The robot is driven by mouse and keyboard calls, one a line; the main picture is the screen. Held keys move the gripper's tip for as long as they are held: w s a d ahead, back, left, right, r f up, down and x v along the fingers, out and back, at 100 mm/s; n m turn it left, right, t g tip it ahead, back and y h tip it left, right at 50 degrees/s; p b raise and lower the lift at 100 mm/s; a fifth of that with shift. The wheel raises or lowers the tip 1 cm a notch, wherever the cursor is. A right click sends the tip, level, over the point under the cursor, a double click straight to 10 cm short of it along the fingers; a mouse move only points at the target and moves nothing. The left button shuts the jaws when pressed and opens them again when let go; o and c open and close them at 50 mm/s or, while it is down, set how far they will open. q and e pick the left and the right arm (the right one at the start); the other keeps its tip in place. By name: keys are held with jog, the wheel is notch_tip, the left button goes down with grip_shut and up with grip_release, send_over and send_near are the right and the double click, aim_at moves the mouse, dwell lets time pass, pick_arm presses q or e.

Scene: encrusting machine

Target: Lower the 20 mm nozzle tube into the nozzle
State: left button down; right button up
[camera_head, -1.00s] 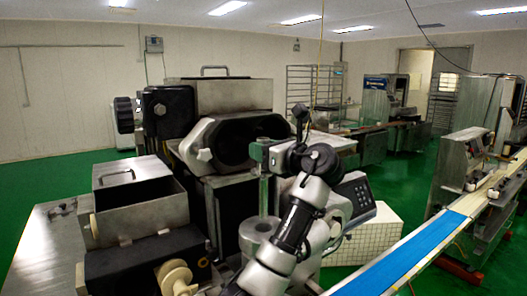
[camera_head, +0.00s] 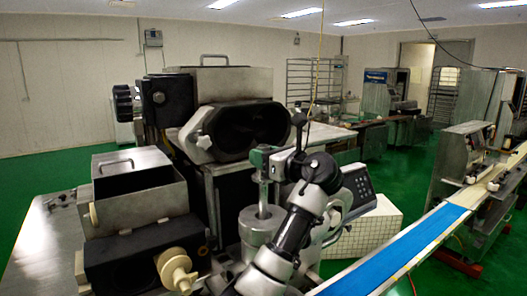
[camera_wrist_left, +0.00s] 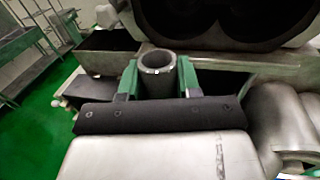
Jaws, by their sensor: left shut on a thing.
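My left gripper (camera_head: 262,158) has green fingers shut on the upper part of the grey metal nozzle tube (camera_head: 264,194). The tube stands about upright, and its lower end meets the round top opening of the grey nozzle (camera_head: 258,226). I cannot tell how deep the end is inside. In the left wrist view the gripper (camera_wrist_left: 158,82) clasps the tube (camera_wrist_left: 157,63) from both sides, with its open round top facing up. The nozzle is hidden in that view. My right gripper is not in view.
The steel machine with a black oval opening (camera_head: 243,128) stands behind the gripper. A steel hopper (camera_head: 140,205) is to the left. A keypad panel (camera_head: 358,187) and a blue conveyor belt (camera_head: 412,252) are to the right, close to my arm.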

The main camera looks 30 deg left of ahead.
aim_at(266, 195)
pick_arm(q)
jog(key=shift+f, duration=0.4)
jog(key=shift+f+b, duration=0.6)
jog(key=shift+f, duration=1.8)
jog(key=shift+f+b, duration=0.3)
jog(key=shift+f, duration=1.85)
jog(key=shift+c, duration=2.4)
grip_release()
